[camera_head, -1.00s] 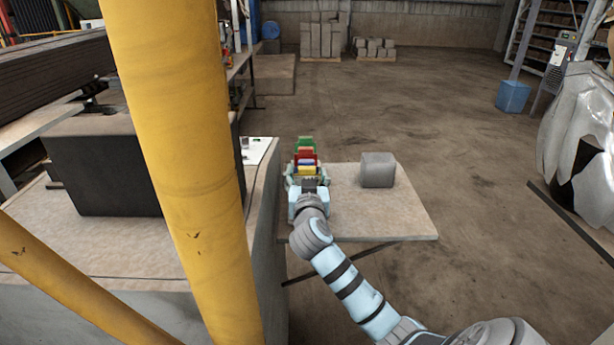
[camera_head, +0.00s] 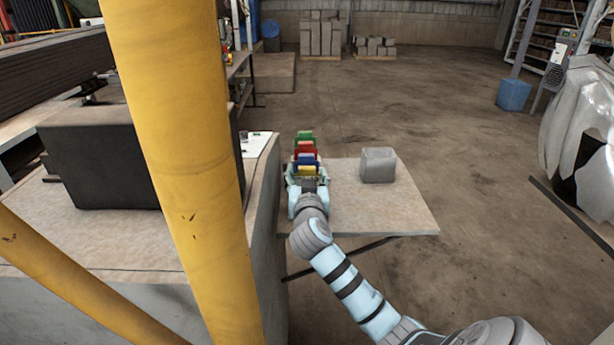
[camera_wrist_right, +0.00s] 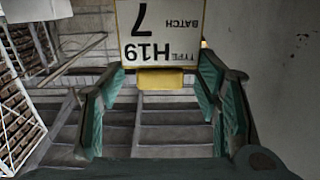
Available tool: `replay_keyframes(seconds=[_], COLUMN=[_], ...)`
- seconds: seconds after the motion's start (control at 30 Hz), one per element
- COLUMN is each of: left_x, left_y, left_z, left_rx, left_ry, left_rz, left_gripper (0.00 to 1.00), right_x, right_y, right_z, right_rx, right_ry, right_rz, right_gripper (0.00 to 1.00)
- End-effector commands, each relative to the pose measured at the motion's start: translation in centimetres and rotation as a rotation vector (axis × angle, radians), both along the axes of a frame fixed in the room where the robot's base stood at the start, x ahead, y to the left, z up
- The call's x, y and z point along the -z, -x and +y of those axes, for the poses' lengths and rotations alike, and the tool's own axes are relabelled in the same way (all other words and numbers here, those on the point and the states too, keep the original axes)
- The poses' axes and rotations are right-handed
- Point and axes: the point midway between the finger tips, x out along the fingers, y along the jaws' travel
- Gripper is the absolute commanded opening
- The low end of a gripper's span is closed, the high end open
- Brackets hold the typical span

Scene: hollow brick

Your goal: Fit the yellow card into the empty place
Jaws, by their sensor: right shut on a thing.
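The yellow card (camera_head: 307,170) is at my right gripper (camera_head: 307,179), over the left part of a small table (camera_head: 395,210). In the right wrist view, a yellow tab (camera_wrist_right: 160,78) lies between the teal fingers of my right gripper (camera_wrist_right: 162,72). Above it is a pale printed label (camera_wrist_right: 160,30), upside down, reading TYPE H19 and BATCH 7. Beyond the yellow card stand a blue card (camera_head: 306,159), a red card (camera_head: 305,147) and a green card (camera_head: 305,134) in a row. The empty place and the cards' lower edges are hidden. My left gripper is out of view.
A grey block (camera_head: 378,165) stands on the table, right of the cards. A thick yellow post (camera_head: 180,160) blocks the left of the head view. A dark box (camera_head: 90,165) sits on the bench (camera_head: 90,240) at left. The table's right front is clear.

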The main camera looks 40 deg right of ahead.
Motion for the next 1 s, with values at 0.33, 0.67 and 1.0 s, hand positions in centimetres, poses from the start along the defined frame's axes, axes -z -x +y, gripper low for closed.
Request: replay_keyframes(seconds=[0.33,0.67,1.0], left_x=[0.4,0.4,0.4], left_y=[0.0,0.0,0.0], left_z=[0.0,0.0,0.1], left_rx=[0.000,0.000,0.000], left_ry=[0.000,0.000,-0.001], left_rz=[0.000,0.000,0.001], left_gripper=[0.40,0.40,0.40], right_x=[0.5,0.5,0.4], right_y=[0.0,0.0,3.9], right_z=[0.0,0.0,3.3], right_rx=[0.000,0.000,-0.003], right_ry=[0.000,0.000,-0.003], right_rz=[0.000,0.000,0.000], right_gripper=[0.67,0.81,0.81])
